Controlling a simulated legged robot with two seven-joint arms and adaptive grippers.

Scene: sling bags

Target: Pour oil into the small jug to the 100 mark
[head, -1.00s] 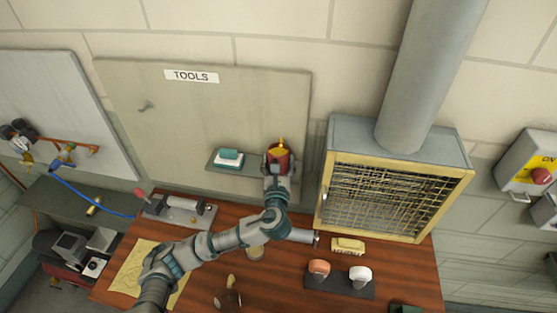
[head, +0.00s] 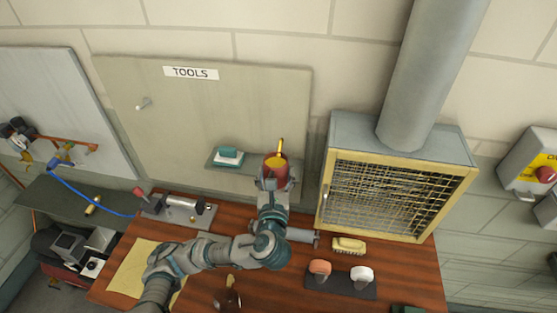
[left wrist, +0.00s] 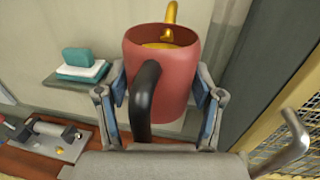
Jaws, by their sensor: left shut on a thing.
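A red pot with a black handle (left wrist: 180,80) is held in my left gripper (left wrist: 162,110). Yellow contents and a curved yellow rod show at its open top. In the head view the red pot (head: 283,176) is upright in front of the tool board, by the right end of the small shelf. My left gripper (head: 272,183) is shut on it, one finger on each side. A small brown, glassy-looking object (head: 230,292) stands on the bench beside my arm, partly cut off; I cannot tell whether it is the small jug. No 100 mark is readable. My right gripper is out of view.
The shelf (head: 217,164) carries a teal-and-white block (head: 229,156). The wooden bench (head: 405,272) holds a brush (head: 348,245), two stamp-like things on a dark mat (head: 341,285), a metal fixture (head: 180,208) and a yellow sheet (head: 128,275). A caged cabinet (head: 335,140) stands close on the right.

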